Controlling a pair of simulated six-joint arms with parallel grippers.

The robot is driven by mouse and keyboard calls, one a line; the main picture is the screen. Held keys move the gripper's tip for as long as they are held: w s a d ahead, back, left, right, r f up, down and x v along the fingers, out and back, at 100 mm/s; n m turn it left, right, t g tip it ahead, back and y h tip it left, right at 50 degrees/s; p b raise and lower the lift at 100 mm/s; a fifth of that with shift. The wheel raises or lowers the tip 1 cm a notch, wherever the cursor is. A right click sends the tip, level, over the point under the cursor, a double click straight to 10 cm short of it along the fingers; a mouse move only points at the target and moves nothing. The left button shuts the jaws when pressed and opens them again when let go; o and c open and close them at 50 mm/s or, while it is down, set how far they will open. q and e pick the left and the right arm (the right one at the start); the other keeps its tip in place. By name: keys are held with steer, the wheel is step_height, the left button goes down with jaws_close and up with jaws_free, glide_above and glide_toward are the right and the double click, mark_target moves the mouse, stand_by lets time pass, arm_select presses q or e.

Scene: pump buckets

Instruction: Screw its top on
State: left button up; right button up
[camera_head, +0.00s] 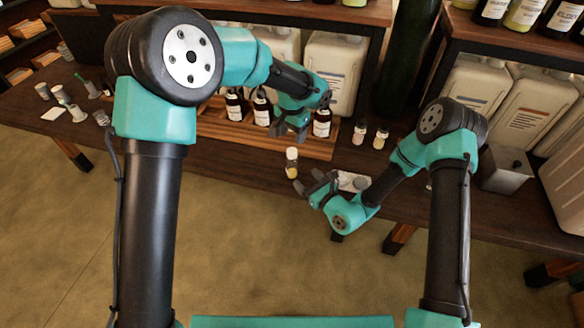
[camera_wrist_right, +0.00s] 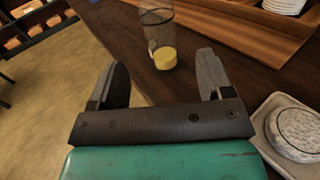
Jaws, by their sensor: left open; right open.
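A small clear jar (camera_head: 291,155) stands near the table's front edge; it also shows in the right wrist view (camera_wrist_right: 156,20). A round yellow piece (camera_wrist_right: 165,58) is at its near lower end, and shows in the head view (camera_head: 291,172); I cannot tell whether it is joined to the jar or beside it. My left gripper (camera_head: 289,132) is open, just behind and above the jar in the picture. My right gripper (camera_head: 313,184) is open and points at the jar from the right; its two fingers (camera_wrist_right: 170,80) are empty, with the yellow piece just beyond them.
A wooden tray (camera_head: 250,137) with dark labelled bottles (camera_head: 322,122) lies behind. Two small jars (camera_head: 359,132) (camera_head: 380,138) stand right of it. A pale round object on a pale base (camera_wrist_right: 297,130) is close to my right gripper. Big white canisters (camera_head: 338,70) fill the back.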

mark_target(296, 169)
steer(key=x, duration=0.8)
steer(key=shift+w+a, duration=0.25)
steer(key=shift+w, duration=0.05)
steer(key=shift+c, duration=0.4)
jaws_close()
arm_select(q)
steer(key=n, duration=0.9)
steer(key=shift+f, duration=0.1)
steer(key=shift+f, duration=3.9)
steer(key=shift+c, duration=0.3)
